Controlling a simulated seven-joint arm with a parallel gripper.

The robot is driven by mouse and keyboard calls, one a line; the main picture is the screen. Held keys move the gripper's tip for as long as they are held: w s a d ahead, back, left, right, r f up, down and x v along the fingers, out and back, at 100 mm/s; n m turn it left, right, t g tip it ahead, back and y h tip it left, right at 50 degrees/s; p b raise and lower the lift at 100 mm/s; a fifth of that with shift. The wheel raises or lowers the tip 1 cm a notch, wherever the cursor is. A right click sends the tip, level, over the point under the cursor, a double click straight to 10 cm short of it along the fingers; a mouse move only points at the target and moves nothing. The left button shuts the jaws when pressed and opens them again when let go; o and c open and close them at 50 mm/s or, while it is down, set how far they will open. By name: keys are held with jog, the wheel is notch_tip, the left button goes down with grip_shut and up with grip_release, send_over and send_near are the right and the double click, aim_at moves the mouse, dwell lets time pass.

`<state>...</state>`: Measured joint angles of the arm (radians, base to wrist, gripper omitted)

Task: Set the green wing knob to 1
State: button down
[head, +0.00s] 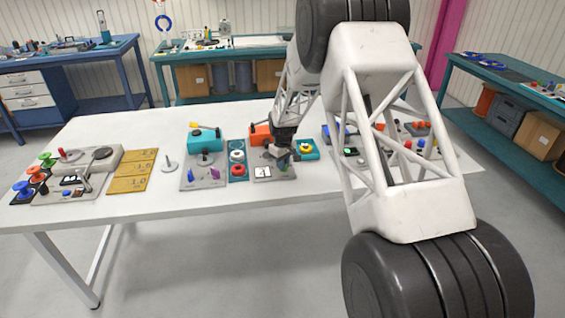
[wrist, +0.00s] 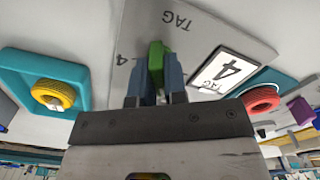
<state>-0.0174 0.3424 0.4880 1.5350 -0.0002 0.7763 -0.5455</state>
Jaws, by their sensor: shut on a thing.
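The green wing knob (wrist: 156,56) stands on a grey plate (wrist: 215,28) in the wrist view, with its wing upright in the picture. My gripper (wrist: 155,82) has one finger on each side of the knob and is shut on it. In the head view my gripper (head: 283,153) is over the grey plate (head: 287,174), and the knob is hidden or too small to tell there.
A teal tray with a yellow reel (wrist: 53,94) is at the left in the wrist view, and a red reel (wrist: 262,98) is at the right. Other panels stand on the white table (head: 130,210), whose front strip is clear.

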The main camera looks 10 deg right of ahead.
jog(key=n, duration=0.5)
jog(key=shift+a+n, duration=0.1)
jog(key=shift+n, duration=0.2)
jog(key=c, duration=1.2)
grip_release()
jog(key=shift+r, duration=3.5)
